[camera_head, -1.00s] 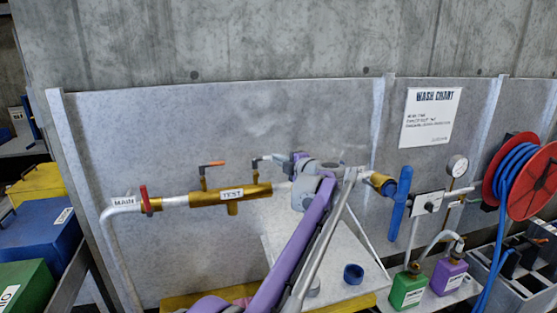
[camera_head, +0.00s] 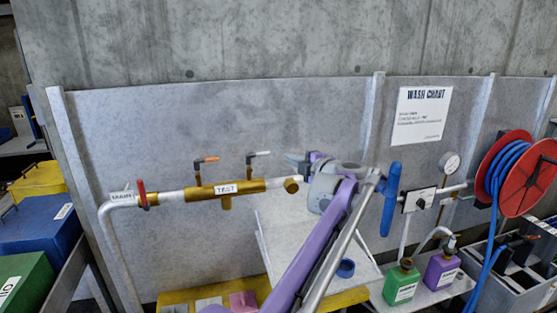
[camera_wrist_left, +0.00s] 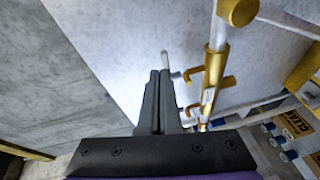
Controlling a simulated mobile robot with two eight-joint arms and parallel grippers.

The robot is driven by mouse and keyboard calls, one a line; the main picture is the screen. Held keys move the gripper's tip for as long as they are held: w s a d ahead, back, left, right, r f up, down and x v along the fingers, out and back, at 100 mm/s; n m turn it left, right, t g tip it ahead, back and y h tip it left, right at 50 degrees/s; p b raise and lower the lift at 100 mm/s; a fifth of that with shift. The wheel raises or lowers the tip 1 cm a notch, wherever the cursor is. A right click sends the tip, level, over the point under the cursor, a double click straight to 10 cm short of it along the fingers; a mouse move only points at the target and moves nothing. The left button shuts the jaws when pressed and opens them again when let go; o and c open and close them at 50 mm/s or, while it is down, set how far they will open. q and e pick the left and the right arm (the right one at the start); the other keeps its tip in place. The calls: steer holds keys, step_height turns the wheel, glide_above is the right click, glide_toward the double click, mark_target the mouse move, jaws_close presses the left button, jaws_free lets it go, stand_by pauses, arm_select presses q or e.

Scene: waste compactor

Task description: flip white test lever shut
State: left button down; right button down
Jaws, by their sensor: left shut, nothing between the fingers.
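The white test lever (camera_head: 258,154) stands on a brass stem above the brass valve body (camera_head: 250,186) labelled TEST. Its handle points right, roughly along the pipe. An orange-handled lever (camera_head: 206,160) stands on the same body, to the left. My left gripper (camera_head: 290,157) is just right of the white handle's tip, pointing left, with a small gap seen in the head view. Its dark fingers (camera_wrist_left: 157,85) are shut and empty in the left wrist view. The brass body (camera_wrist_left: 216,65) lies to their right there. My right gripper is out of view.
A red-handled MAIN valve (camera_head: 142,194) sits further left on the pipe. A blue handle (camera_head: 391,198), a gauge (camera_head: 450,162) and a red hose reel (camera_head: 528,178) are on the right. A grey panel (camera_head: 200,120) closes off the back. Green (camera_head: 401,285) and purple (camera_head: 442,268) bottles stand below.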

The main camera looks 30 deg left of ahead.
arm_select(q)
steer(key=d, duration=0.4)
steer(key=shift+w+r, duration=0.1)
steer(key=shift+r, duration=0.25)
steer(key=shift+d, duration=0.1)
